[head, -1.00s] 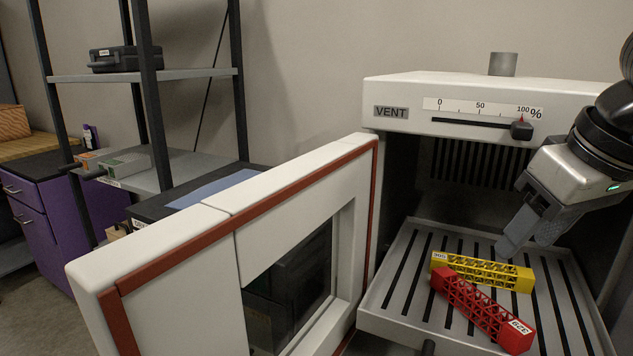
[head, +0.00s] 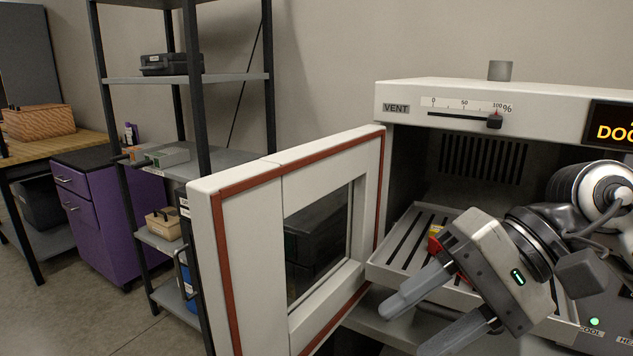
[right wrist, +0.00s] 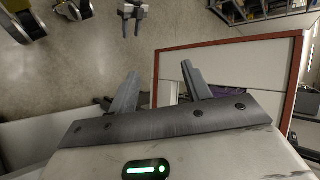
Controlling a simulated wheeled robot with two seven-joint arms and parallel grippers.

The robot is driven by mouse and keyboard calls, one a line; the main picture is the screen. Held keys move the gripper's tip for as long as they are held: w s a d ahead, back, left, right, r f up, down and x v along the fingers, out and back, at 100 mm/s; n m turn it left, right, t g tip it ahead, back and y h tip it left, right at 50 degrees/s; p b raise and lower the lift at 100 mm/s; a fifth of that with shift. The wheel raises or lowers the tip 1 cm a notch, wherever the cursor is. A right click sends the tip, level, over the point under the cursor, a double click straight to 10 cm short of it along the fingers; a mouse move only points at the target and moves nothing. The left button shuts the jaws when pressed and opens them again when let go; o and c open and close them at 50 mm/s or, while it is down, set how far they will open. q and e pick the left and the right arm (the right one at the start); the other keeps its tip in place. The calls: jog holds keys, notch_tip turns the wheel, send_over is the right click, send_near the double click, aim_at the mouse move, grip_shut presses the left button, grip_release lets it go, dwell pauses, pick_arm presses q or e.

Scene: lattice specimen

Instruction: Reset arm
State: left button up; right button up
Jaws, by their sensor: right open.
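My right gripper (head: 410,326) is open and empty in front of the vented oven chamber (head: 480,160), its fingers pointing down and left. Its open fingers also show in the right wrist view (right wrist: 160,72). Behind it, a red lattice specimen (head: 433,245) and a yellow lattice specimen (head: 436,230) lie on the slotted tray (head: 403,240); my right gripper hides most of both. A small gripper, seemingly my left (right wrist: 132,18), shows at the top of the right wrist view; its opening is unclear.
The oven door (head: 240,250) stands open to the left of the tray, close to my right gripper. The vent slider (head: 494,121) sits near 100%. A shelf rack (head: 190,78), a purple cabinet (head: 95,215) and a wooden bench (head: 60,145) stand at the left.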

jog(key=a+r+m+y, duration=0.2)
jog(key=a+m+y, duration=0.4)
jog(key=m+y, duration=0.6)
jog(key=w+d+f+n+t+h, duration=0.35)
jog(key=f+n+t+h, duration=0.5)
jog(key=n, duration=0.85)
jog(key=w+d+f+n+t+h, duration=0.35)
jog(key=f+n+t, duration=0.25)
jog(key=n+t, duration=0.75)
pick_arm(q)
jog(key=shift+s+f, duration=0.15)
jog(key=shift+s, duration=0.05)
pick_arm(e)
jog(key=s+d+f+m+g+h, duration=0.1)
jog(key=s+f+m+g+h, duration=0.2)
jog(key=f, duration=0.9)
jog(key=s+d+f+m+g+h, duration=0.2)
jog(key=s+f+m+g+h, duration=0.2)
jog(key=s+f+m+g, duration=0.3)
notch_tip(320, 180, down, 6)
jog(key=s+m, duration=0.2)
jog(key=m, duration=0.2)
jog(key=shift+s+g, duration=0.3)
jog(key=shift+g, duration=0.1)
pick_arm(q)
jog(key=shift+s+f, duration=0.1)
jog(key=shift+s, duration=0.1)
pick_arm(e)
jog(key=shift+r+m, duration=0.15)
jog(key=shift+m, duration=0.1)
